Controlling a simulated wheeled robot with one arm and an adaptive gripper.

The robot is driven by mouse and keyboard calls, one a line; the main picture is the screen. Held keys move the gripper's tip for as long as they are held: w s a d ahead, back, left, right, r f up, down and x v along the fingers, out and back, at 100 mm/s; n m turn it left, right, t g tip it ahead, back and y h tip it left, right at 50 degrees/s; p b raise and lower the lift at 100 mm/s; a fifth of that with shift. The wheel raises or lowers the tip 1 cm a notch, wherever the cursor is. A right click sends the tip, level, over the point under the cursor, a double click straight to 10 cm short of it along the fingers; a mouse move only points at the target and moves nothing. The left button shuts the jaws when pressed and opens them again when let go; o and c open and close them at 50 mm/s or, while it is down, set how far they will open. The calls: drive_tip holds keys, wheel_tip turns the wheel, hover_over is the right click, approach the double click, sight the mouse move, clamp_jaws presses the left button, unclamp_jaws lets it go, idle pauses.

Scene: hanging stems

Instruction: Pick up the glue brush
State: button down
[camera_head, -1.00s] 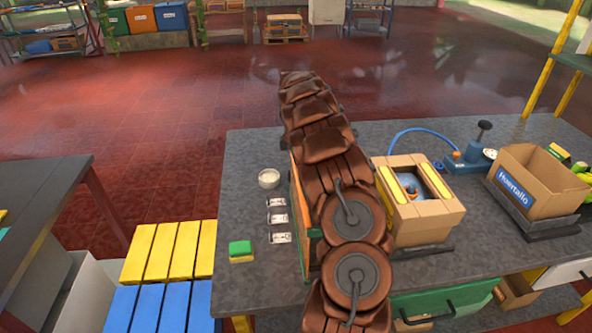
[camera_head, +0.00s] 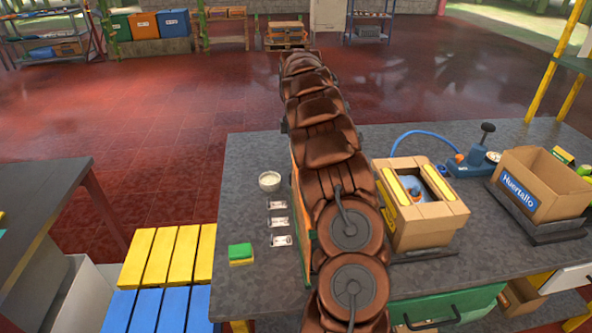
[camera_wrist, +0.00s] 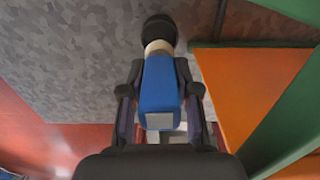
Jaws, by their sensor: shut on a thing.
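The glue brush (camera_wrist: 160,84) shows in the wrist view as a blue body with a pale collar and a round black end pointing up the picture. My gripper (camera_wrist: 160,97) has one dark finger on each side of the blue body and is shut on it. Grey speckled tabletop shows behind the brush's black end. In the head view my brown arm covers the middle of the table, and neither my gripper nor the brush can be made out there.
An orange and green panel (camera_wrist: 245,85) stands close to the right of the brush.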

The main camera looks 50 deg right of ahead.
wheel_tip(320, 180, up, 8)
drive_tip(key=shift+w+r+b, duration=0.1)
drive_tip(key=shift+r+b, duration=0.15)
drive_tip(key=shift+b, duration=0.15)
drive_tip(key=shift+r+p, duration=1.1)
drive_tip(key=shift+r, duration=0.45)
drive_tip(key=shift+f, duration=0.15)
idle(0.5)
drive_tip(key=w+a+f+t+y, duration=0.3)
drive_tip(key=w+a+f, duration=0.25)
drive_tip(key=f, duration=0.35)
drive_tip(key=p, duration=0.2)
hover_over(267, 182)
drive_tip(key=s+d, duration=0.1)
drive_tip(key=d, duration=0.1)
drive_tip(key=shift+s+a+f, duration=0.1)
drive_tip(key=shift+f, duration=3)
drive_tip(key=shift+f+b, duration=0.6)
drive_tip(key=shift+b, duration=0.35)
